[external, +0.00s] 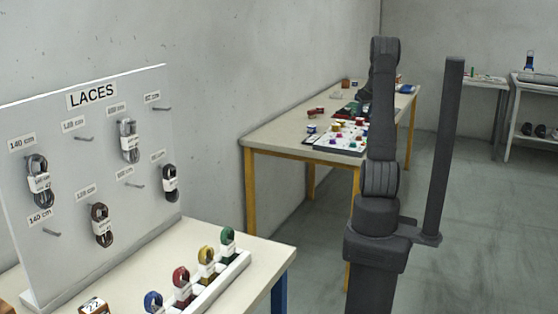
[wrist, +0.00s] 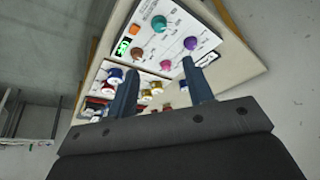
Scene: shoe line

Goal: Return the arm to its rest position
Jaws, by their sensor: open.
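My arm stands upright on its column at the centre right of the external view. My gripper is hidden behind the arm in that view. In the wrist view my gripper (wrist: 160,88) shows two dark blue fingers set well apart, with nothing held between them. Beyond the fingers is a white panel (wrist: 205,38) with coloured round pieces on a work table. The same table (external: 285,127) with yellow legs is behind my arm in the external view. No contact between my gripper and any object shows.
A laces board (external: 85,145) with hanging lace bundles stands on a bench at the left. A white rack (external: 235,268) holds several coloured lace rolls at its front. A dark vertical post (external: 446,145) rises right of my arm. Shelves (external: 535,85) stand at the back right. Open floor lies at the right.

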